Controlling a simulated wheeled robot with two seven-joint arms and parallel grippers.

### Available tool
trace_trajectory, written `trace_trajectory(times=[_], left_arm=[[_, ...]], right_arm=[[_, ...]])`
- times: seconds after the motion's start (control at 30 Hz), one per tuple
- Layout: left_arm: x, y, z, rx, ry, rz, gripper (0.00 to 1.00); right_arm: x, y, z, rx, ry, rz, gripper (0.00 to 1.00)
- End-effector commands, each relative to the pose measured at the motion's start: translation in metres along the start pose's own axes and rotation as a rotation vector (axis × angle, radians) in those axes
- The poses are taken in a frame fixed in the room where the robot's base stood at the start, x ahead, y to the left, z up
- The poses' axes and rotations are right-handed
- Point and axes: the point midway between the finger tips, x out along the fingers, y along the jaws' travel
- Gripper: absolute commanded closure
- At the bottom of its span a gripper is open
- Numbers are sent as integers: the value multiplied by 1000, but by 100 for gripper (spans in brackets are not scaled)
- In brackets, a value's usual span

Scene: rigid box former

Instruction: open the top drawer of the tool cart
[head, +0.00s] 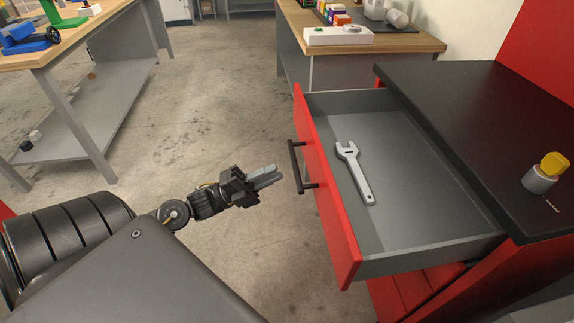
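The tool cart is red with a black top (465,120), on the right of the head view. Its top drawer (415,215) is pulled out a long way, showing a grey inside with a silver wrench (354,172) lying in it. The red drawer front (326,190) carries a black bar handle (296,167). My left gripper (270,176) is just left of the handle, pointing at it, with a small gap between them. Its two fingers look close together and hold nothing that I can see. My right gripper is not in view.
A grey and yellow object (541,178) stands on the cart top. A wooden workbench (440,45) with a white box (338,36) stands at the back. Another bench (75,50) with blue and green things is at left. The concrete floor between is clear.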

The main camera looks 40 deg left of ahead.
Motion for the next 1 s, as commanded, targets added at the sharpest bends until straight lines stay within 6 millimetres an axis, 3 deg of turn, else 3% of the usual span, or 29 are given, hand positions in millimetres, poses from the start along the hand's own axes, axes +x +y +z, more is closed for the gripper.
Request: trace_trajectory(times=[0.1, 0.3, 1.0], left_arm=[[-21, 2, 0, -1, -1, 4, 84], [-38, 0, 0, 1, 0, 1, 84], [-40, 0, 0, 1, -1, 0, 84]], right_arm=[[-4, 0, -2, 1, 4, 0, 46], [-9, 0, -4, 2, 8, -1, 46], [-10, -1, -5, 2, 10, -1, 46]])
